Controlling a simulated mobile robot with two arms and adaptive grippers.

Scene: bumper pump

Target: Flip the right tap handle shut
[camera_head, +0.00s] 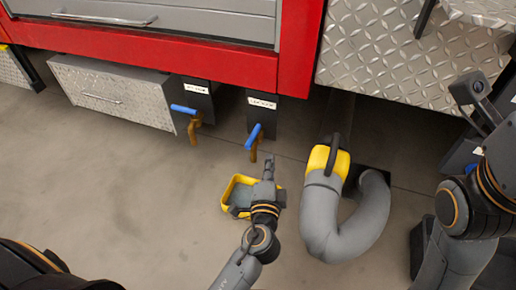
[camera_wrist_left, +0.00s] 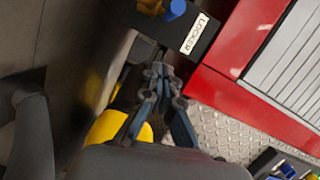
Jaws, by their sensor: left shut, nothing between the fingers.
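The right tap (camera_head: 253,153) is brass with a blue handle (camera_head: 254,136), under a dark labelled box below the red bumper. Its handle slants from upper right to lower left. The left tap (camera_head: 193,131) has a blue handle (camera_head: 184,109) lying nearly crosswise. My left gripper (camera_head: 268,168) is shut and empty, just below and right of the right tap, apart from it. In the left wrist view the gripper (camera_wrist_left: 164,75) is shut below a blue handle (camera_wrist_left: 175,9), with a gap between them. My right arm is at the right edge; its finger state is unclear.
A yellow tray (camera_head: 229,188) lies on the floor beneath my left gripper. A thick grey hose (camera_head: 322,220) with a yellow end (camera_head: 318,160) curves to the right of it. A metal locker (camera_head: 110,92) stands left. The floor at lower left is mostly clear.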

